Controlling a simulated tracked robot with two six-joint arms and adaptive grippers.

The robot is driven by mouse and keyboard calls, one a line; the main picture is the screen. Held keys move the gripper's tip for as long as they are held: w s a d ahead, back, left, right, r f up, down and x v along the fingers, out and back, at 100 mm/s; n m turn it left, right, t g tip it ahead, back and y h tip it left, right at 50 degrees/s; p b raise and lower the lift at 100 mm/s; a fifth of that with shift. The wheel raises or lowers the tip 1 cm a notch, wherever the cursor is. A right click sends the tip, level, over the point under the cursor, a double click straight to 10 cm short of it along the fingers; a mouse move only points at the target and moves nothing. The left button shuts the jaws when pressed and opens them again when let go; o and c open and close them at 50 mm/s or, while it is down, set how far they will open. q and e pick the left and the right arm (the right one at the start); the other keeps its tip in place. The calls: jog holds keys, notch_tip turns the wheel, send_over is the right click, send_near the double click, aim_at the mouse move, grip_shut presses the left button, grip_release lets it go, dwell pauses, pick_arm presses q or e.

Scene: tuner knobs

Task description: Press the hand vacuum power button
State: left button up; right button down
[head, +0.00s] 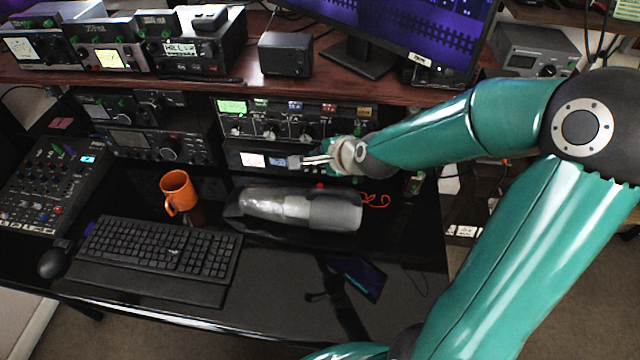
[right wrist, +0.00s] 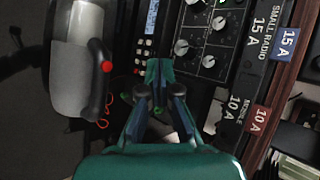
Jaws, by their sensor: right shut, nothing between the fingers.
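The hand vacuum (head: 335,211) lies on its side on the black desk, with a clear nozzle end to the left and a grey body to the right. Its small red button (head: 320,186) shows on the far edge of the body. In the right wrist view the vacuum (right wrist: 72,90) stands at the left, with the red button (right wrist: 106,66) on its dark handle. My right gripper (head: 297,161) is shut and empty, beyond the vacuum and in front of the radio units. In the right wrist view its fingertips (right wrist: 160,68) are to the right of the button, apart from it. My left gripper is out of view.
Radio units (head: 270,130) stand close behind the gripper under a wooden shelf (head: 400,100). An orange mug (head: 178,192) and a keyboard (head: 160,250) are left of the vacuum. A red cord (head: 376,200) lies at its right end. The desk's front right is mostly clear.

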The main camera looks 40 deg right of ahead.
jog(key=w+a+r+n+t+y+p, duration=0.1)
jog(key=w+a+r+n+y+p, duration=0.1)
jog(key=n, duration=1.2)
jog(key=w+a+r+n+t+y+p, duration=0.1)
jog(key=r+n+y, duration=0.15)
jog(key=n, duration=1.25)
jog(key=s+d+n+g+p, duration=0.1)
jog(key=n, duration=0.1)
jog(key=s+d+f+n+g+p, duration=0.1)
jog(key=n+p, duration=0.1)
jog(key=s+d+n+g+p, duration=0.1)
jog(key=s+n+p, duration=0.1)
jog(key=shift+f+n, duration=0.2)
jog(key=shift+n, duration=0.2)
jog(key=shift+f, duration=0.15)
